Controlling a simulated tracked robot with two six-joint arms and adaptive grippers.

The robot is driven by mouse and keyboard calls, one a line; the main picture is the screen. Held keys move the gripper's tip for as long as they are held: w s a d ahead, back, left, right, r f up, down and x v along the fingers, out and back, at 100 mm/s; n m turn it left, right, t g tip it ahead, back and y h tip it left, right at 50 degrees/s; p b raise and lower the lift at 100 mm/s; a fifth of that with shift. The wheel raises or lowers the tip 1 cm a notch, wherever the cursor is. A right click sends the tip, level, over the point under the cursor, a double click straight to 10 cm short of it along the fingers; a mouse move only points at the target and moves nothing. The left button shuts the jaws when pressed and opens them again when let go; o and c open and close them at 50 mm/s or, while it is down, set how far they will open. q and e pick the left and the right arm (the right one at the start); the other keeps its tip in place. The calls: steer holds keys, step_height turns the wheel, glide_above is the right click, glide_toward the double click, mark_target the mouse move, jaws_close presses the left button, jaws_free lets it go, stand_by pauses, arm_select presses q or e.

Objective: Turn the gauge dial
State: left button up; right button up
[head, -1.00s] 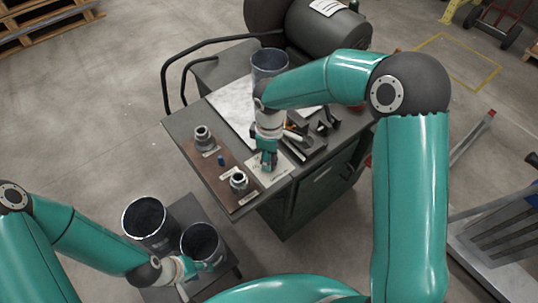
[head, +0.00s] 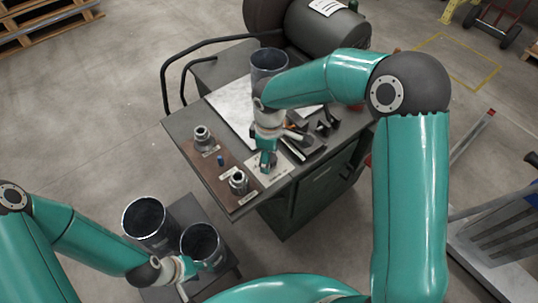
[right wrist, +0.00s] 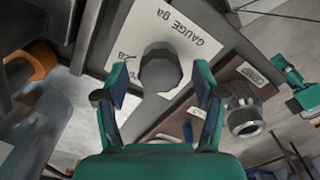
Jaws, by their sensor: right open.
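The gauge dial (right wrist: 160,72) is a dark grey faceted knob on a white plate (right wrist: 196,22) marked "GAUGE" in the right wrist view. My right gripper (right wrist: 160,76) is open, with one finger on each side of the dial and visible gaps between. In the head view, my right gripper (head: 267,158) hangs over the white plate near the bench's front edge and hides the dial. My left gripper (head: 188,268) is at the front dark cylinder (head: 203,246) on the low stand; its finger opening is unclear.
Two metal fittings (head: 203,138) (head: 239,182) stand on a brown board on the bench. A grey duct (head: 268,68) stands behind my right wrist. Tools and blocks (head: 322,128) lie right of my right gripper. A second dark cylinder (head: 150,222) stands left of my left gripper.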

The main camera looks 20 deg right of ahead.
step_height(320, 180, up, 12)
stand_by(0.5)
steer(key=shift+f, duration=0.15)
